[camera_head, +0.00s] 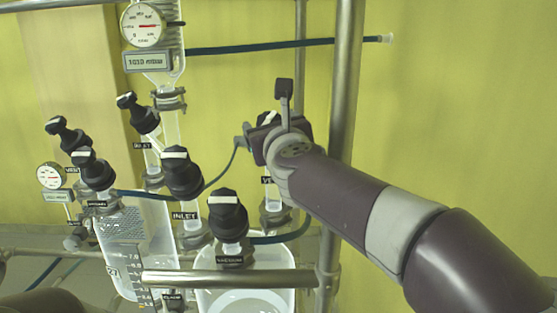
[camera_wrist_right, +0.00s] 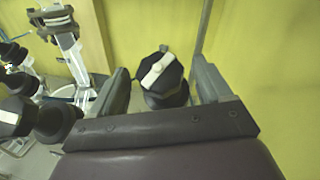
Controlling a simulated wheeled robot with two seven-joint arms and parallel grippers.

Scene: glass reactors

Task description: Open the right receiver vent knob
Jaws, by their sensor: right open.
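The right receiver vent knob (camera_wrist_right: 162,75) is black with a white bar across its top. In the right wrist view it sits between the two open fingers of my right gripper (camera_wrist_right: 160,80), with a gap visible on both sides. In the head view the knob (camera_head: 267,117) is mostly hidden behind my right gripper (camera_head: 264,128), above a partly covered label beginning "VE" (camera_head: 267,181). The white bar slants in the wrist view. My left gripper is not in view.
Other black knobs stand close by: a vacuum knob (camera_head: 228,213), an inlet knob (camera_head: 181,170) and several further left. A metal post (camera_head: 344,80) rises just behind my right arm. A horizontal rail (camera_head: 225,278) crosses in front of the glass receivers. Blue hoses run between parts.

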